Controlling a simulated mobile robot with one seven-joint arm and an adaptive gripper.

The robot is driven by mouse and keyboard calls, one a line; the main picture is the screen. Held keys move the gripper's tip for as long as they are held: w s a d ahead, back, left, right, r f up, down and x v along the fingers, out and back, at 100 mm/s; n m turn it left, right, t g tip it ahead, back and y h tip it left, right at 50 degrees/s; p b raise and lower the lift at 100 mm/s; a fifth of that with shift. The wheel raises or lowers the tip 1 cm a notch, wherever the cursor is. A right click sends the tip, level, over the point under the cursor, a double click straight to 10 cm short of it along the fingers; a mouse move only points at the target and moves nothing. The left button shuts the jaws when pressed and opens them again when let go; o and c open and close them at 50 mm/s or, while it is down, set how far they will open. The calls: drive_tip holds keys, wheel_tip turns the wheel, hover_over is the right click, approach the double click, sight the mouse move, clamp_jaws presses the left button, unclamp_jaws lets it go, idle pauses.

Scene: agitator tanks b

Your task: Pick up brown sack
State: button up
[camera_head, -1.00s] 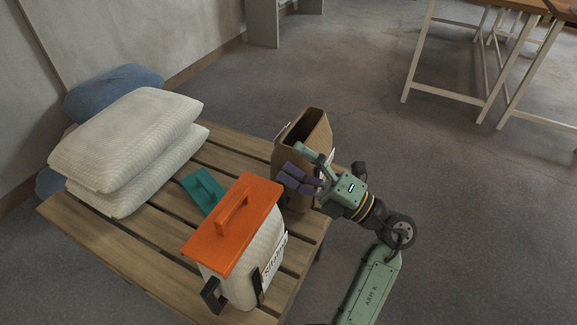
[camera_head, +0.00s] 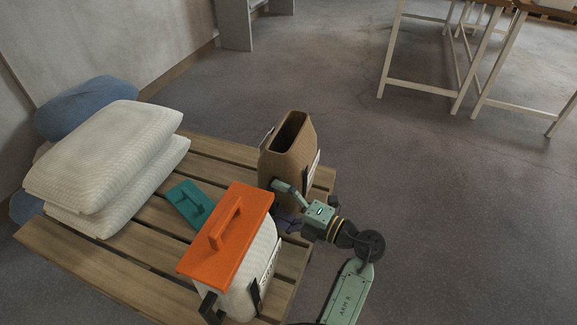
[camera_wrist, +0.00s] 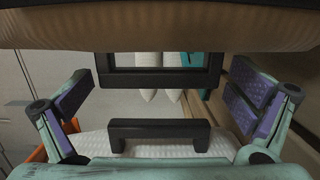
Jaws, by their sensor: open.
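The brown sack (camera_head: 287,168) stands upright, open at the top, at the right end of the slatted wooden table. It carries a pale label and handles on its sides. In the wrist view a tan surface (camera_wrist: 160,32), apparently the sack, fills the top, with a black rectangular handle (camera_wrist: 158,81) below it. My gripper (camera_head: 284,207) is at the sack's near lower side, partly hiding it. In the wrist view my gripper (camera_wrist: 162,105) has its purple-padded fingers wide apart, one on each side of the black handle, with nothing gripped.
A white container with an orange lid (camera_head: 228,235) stands close in front of the sack. Its black handle (camera_wrist: 158,135) seems to show low in the wrist view. A teal object (camera_head: 190,203), stacked white pillows (camera_head: 105,165) and a blue pillow (camera_head: 85,105) are to the left.

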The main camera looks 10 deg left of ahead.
drive_tip(key=shift+x, duration=1.25)
drive_tip(key=shift+c, duration=0.6)
drive_tip(key=c, duration=1.4)
drive_tip(key=shift+r, duration=0.15)
drive_tip(key=shift+c, duration=0.9)
drive_tip(key=shift+r, duration=0.1)
